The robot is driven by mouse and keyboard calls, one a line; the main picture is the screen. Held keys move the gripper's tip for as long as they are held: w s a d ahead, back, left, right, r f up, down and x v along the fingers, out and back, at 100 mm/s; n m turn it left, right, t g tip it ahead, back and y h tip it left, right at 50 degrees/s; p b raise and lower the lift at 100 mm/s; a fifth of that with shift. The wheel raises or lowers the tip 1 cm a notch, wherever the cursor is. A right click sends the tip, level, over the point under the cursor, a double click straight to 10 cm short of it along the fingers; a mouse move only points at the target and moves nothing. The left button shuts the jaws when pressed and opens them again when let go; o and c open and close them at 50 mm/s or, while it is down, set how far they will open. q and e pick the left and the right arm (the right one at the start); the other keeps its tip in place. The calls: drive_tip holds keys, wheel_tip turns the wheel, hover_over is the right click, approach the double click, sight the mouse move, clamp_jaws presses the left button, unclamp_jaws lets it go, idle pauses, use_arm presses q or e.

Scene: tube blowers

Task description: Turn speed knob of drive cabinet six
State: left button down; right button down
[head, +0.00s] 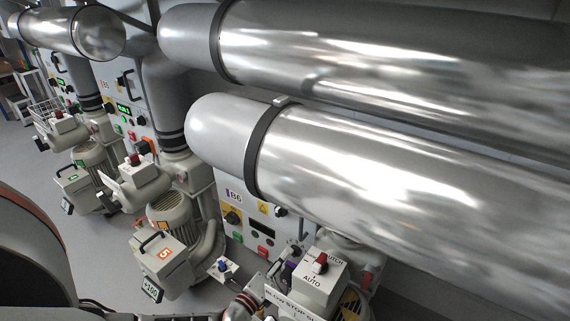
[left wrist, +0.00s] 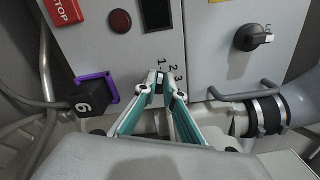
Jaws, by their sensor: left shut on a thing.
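Drive cabinet six, a pale panel marked B6 (head: 235,196), stands behind and below the big silver pipes in the head view. In the left wrist view, the speed knob (left wrist: 158,88) is on the lower cabinet front, beside a printed scale 1, 2, 3. My left gripper (left wrist: 160,78) is shut on this knob, one finger on each side. The fingers cover most of the knob, so its pointer cannot be read. In the head view the fingertips are too hidden to make out. My right gripper is not in view.
A purple bracket (left wrist: 110,84) with a black block marked 6 (left wrist: 84,103) is left of the fingers. A black rotary switch (left wrist: 250,38) and a grey handle (left wrist: 238,93) are right.

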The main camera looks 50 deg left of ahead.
use_arm(q)
drive_tip(key=shift+s+f, duration=0.1)
idle(0.5)
drive_tip(key=c, duration=2.1)
unclamp_jaws()
drive_tip(key=shift+c, duration=0.2)
drive_tip(key=v, duration=1.2)
